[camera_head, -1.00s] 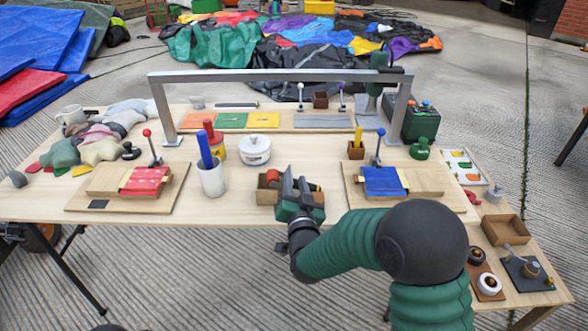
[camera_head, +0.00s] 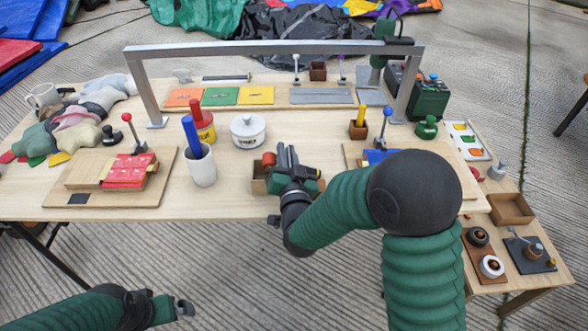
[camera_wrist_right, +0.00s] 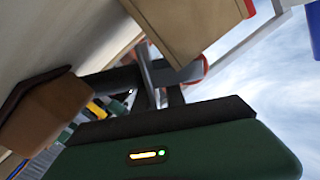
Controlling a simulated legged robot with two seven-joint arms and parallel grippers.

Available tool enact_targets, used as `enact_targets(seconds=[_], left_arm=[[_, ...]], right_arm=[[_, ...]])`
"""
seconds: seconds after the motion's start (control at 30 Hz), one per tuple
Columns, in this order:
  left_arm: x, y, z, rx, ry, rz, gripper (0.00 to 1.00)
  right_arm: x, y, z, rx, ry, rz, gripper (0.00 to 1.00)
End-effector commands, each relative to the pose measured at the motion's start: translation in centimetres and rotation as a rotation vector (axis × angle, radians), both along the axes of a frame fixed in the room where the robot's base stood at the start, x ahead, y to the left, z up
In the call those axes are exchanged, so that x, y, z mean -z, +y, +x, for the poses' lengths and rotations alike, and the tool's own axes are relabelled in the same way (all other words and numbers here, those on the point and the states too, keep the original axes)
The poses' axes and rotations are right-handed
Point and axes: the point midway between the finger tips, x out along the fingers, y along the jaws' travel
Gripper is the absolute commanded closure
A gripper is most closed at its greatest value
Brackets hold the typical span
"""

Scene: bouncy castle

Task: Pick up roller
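A small wooden box (camera_head: 259,182) stands near the table's front edge. A red-ended piece (camera_head: 269,159) shows at it, which may be the roller; its full shape is hidden. My right gripper (camera_head: 288,156) is over the box's right part, its fingers looking close together. In the right wrist view, the grey fingers (camera_wrist_right: 160,78) are near a brown wooden block or box wall (camera_wrist_right: 190,22), with a red rounded edge (camera_wrist_right: 199,70) behind them. I cannot tell whether they hold anything. My left gripper (camera_head: 182,308) is low at the front left, off the table.
A white cup (camera_head: 201,168) with a blue stick and a white lidded pot (camera_head: 247,131) stand behind left. A board with a red pad (camera_head: 129,170) is left; one with a blue pad (camera_head: 378,156) is right, partly behind my arm. A grey metal frame (camera_head: 270,47) spans the table.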

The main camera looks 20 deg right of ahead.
Motion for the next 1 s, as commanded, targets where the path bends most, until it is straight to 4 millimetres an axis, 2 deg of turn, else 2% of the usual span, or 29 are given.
enact_targets(seconds=[0.03, 0.1, 1.0], left_arm=[[0.0, 0.0, 0.0, 0.0, 0.0, 0.0, 0.0], [0.0, 0.0, 0.0, 0.0, 0.0, 0.0, 0.0], [-0.02, -0.01, 0.01, 0.0, 0.0, 0.0, 0.0]], right_arm=[[0.07, -0.05, 0.0, -0.001, 0.002, 0.001, 0.94], [0.07, -0.07, 0.01, -0.002, 0.001, 0.002, 1.0], [-0.11, -0.12, 0.01, 0.0, -0.003, 0.002, 1.0]])
